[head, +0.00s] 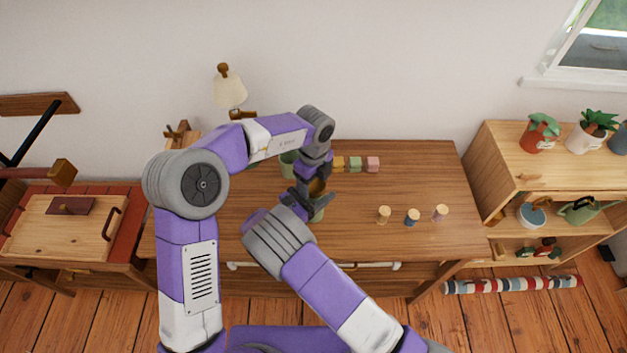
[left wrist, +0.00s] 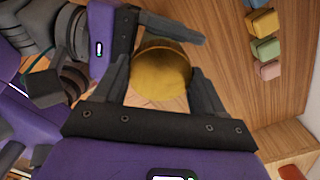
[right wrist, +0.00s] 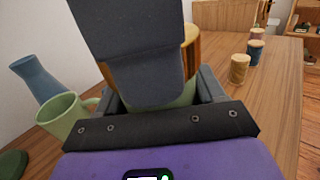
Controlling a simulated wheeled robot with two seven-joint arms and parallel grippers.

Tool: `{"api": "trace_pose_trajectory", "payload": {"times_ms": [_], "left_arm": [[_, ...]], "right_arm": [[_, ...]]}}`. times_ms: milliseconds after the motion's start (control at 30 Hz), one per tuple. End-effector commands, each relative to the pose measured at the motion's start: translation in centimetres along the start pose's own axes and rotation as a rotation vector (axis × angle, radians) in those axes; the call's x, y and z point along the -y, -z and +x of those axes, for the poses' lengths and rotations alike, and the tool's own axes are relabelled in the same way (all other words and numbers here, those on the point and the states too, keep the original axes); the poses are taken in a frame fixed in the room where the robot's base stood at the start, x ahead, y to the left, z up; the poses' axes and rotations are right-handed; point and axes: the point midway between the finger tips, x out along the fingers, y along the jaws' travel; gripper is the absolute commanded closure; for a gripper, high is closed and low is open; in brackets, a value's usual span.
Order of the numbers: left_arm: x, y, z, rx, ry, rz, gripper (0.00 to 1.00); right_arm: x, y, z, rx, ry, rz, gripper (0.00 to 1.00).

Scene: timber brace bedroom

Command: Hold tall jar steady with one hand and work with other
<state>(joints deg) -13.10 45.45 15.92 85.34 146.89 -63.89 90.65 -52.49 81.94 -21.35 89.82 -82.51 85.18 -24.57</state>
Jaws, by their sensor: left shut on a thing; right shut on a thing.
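The tall jar (head: 318,214) is pale green and stands on the wooden table, mostly hidden by my arms. Its golden-brown lid (head: 317,187) is at the top; whether it sits fully on the jar is hidden. My left gripper (head: 318,180) is shut on the lid from above, which fills the space between its fingers in the left wrist view (left wrist: 163,72). My right gripper (head: 312,203) is shut on the jar's body lower down. In the right wrist view the green body (right wrist: 178,97) shows between its fingers, behind a dark part of my left gripper.
Yellow, green and pink blocks (head: 355,164) lie behind the jar. Three small corked jars (head: 412,217) stand to the right. A green mug (right wrist: 62,118) and a blue vase (right wrist: 38,78) stand close by on the left. The table's right part (head: 440,180) is mostly clear.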

Motion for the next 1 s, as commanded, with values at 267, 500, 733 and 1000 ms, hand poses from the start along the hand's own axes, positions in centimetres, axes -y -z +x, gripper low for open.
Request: {"api": "trace_pose_trajectory", "payload": {"times_ms": [267, 500, 733, 1000], "left_arm": [[-0.01, 0.10, -0.03, -0.001, -0.002, -0.368, 0.66], [-0.01, 0.13, -0.03, -0.002, -0.002, -0.369, 0.66], [-0.01, 0.12, -0.03, -0.002, -0.002, -0.367, 0.66], [0.02, 0.09, -0.24, -0.002, -0.001, -0.366, 0.66]], "right_arm": [[-0.01, 0.08, 0.00, -0.002, -0.001, -0.001, 1.00], [0.00, 0.08, -0.01, -0.002, -0.001, -0.001, 1.00], [0.00, 0.07, -0.01, -0.001, -0.001, -0.001, 1.00], [0.00, 0.07, -0.01, -0.001, -0.001, -0.001, 1.00]]}}
